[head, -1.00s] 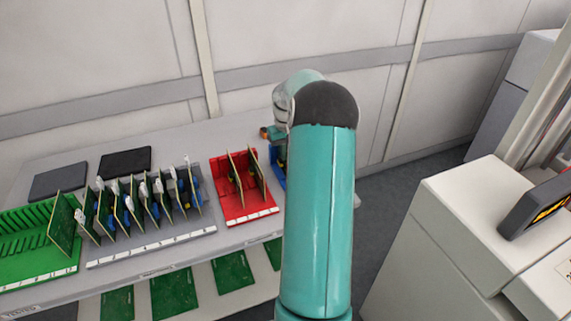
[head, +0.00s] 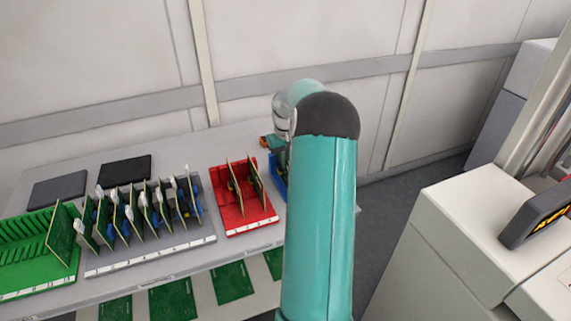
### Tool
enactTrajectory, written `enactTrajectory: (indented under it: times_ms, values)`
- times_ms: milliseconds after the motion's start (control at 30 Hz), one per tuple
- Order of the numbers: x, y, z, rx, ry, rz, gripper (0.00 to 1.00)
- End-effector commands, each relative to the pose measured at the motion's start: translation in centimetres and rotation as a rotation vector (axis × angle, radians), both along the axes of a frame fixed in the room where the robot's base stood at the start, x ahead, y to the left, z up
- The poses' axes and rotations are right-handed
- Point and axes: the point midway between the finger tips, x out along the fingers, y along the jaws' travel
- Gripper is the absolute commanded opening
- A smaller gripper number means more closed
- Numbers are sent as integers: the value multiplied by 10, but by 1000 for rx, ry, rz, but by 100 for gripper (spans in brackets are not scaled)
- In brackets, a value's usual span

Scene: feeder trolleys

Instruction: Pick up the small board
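Several upright circuit boards stand in coloured racks on a grey trolley top. One board (head: 61,233) is in the green rack (head: 38,286). Several stand close together in the grey rack (head: 150,250). Two boards (head: 238,188) stand in the red rack (head: 228,210). A blue rack (head: 280,185) shows only at its left edge, the rest hidden behind my arm. Which board is the small one I cannot tell. My gripper (head: 277,145) is above the blue rack, mostly hidden by my teal arm. Its fingertips do not show, nor whether it holds anything.
Two dark flat pads (head: 125,170) lie at the back left of the trolley top. Flat green boards (head: 232,282) lie on the lower shelf. A wall stands behind the trolley. A white machine (head: 440,235) stands at the right, with dark floor (head: 400,200) between.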

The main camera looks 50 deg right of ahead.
Motion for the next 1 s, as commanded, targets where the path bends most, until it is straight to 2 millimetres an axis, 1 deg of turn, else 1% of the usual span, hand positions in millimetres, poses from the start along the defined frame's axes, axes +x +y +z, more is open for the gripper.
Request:
enactTrajectory:
  times_ms: [167,367,800,900,1000]
  values:
    - [0,-1,22,-5,-2,0,0]
    - [0,-1,58,-5,-2,-1,0]
    - [0,-1,147,-4,-2,0,0]
    - [0,-1,163,-3,-2,-1,0]
    - [0,-1,174,-3,-1,-1,0]
